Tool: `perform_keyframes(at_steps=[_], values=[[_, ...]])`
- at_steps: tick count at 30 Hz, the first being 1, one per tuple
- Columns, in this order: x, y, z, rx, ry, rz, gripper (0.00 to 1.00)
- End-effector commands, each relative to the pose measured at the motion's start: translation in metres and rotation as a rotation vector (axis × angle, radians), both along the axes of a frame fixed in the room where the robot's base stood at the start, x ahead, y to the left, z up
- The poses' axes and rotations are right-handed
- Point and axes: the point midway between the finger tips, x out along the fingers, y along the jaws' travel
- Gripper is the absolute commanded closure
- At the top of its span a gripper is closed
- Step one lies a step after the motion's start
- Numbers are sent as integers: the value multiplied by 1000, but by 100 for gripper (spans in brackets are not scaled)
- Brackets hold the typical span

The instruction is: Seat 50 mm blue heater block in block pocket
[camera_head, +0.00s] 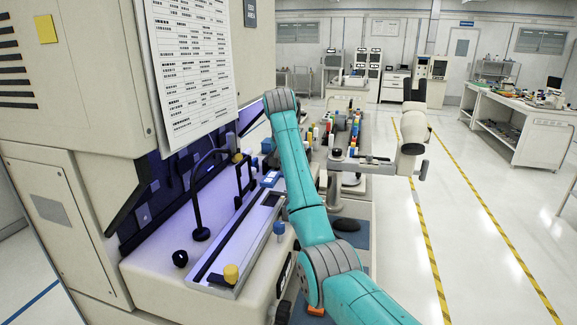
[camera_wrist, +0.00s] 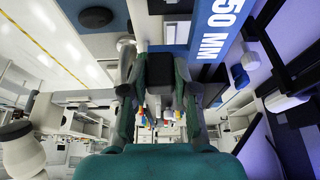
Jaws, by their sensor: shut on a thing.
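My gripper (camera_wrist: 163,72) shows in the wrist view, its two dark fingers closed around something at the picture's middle. A blue block (camera_wrist: 168,48) shows at the fingertips, partly covered by the fingers and a dark part between them. A blue strip lettered "50 MM" (camera_wrist: 216,32) lies just right of the fingertips; I cannot tell how it joins the block. In the head view my teal arm hides the gripper and the held block. A small blue patch (camera_head: 269,179) shows on the machine deck left of the arm. The pocket itself cannot be made out.
The bonder deck (camera_head: 155,262) carries a long rail (camera_head: 237,245), a yellow knob (camera_head: 231,273), a blue-topped post (camera_head: 279,228) and a black bent lamp (camera_head: 198,200). The cabinet with a paper sheet (camera_head: 190,60) overhangs it. Open floor with yellow-striped lines lies to the right.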

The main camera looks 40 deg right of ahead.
Motion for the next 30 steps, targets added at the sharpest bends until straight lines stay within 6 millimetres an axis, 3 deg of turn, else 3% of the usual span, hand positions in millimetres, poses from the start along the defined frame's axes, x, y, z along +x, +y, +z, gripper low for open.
perform_keyframes(at_steps=[8,21,30], values=[[0,0,-9,1,-1,0,100],[0,0,-42,1,-1,0,100],[0,0,-47,0,-2,1,100]])
